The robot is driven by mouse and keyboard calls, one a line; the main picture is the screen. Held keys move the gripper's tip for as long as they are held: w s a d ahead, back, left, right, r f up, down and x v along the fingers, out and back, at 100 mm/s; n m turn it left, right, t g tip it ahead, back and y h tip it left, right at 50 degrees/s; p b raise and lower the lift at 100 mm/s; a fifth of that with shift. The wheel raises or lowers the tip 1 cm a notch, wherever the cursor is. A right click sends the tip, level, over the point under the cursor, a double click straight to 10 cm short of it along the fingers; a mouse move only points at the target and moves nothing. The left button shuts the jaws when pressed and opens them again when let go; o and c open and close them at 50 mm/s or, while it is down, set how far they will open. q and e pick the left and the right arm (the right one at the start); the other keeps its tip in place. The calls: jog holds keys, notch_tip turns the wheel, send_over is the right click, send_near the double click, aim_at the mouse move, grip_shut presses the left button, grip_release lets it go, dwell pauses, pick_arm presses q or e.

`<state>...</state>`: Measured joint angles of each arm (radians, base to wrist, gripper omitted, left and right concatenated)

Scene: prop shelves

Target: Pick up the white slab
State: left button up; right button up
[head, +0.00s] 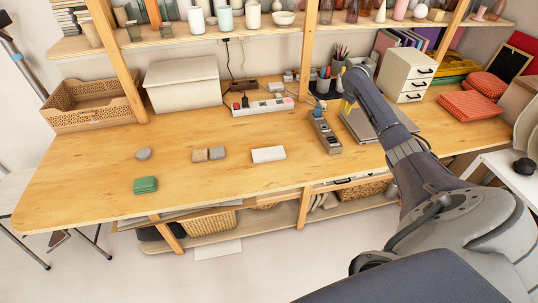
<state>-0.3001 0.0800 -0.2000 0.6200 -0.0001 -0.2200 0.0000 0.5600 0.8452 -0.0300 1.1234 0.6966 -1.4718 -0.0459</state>
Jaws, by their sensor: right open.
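The white slab (268,154) lies flat on the wooden table near its front edge, in the middle of the head view. My right gripper (346,104) is open, with small yellow parts showing, above the back right part of the table. It is apart from the slab, to the right of it and farther back. My right arm partly hides the laptop-like grey panel (362,124) beneath it. My left gripper is not in view.
A grey stone-like piece (143,154), a tan block (200,155), a brown block (217,153) and a green block (145,185) lie left of the slab. A long grey-brown holder (325,134) stands to its right. A power strip (262,107) lies behind.

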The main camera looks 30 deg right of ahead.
jog(key=w+a+r+n+y, duration=0.25)
jog(key=w+a, duration=0.35)
jog(key=a, duration=0.6)
notch_tip(320, 180, up, 3)
jog(key=n+g+y, duration=0.4)
jog(key=n+y, duration=0.1)
jog(key=n, duration=0.4)
send_over(269, 152)
jog(key=shift+h, duration=0.25)
jog(key=f, duration=1)
jog(key=shift+w+a+f, duration=0.1)
jog(key=shift+w+a, duration=0.05)
jog(key=shift+a, duration=0.2)
jog(key=shift+d+f, duration=0.15)
jog(key=shift+f, duration=1.45)
jog(key=shift+d+f, duration=0.1)
jog(key=shift+f, duration=1.45)
jog(key=c, duration=1.6)
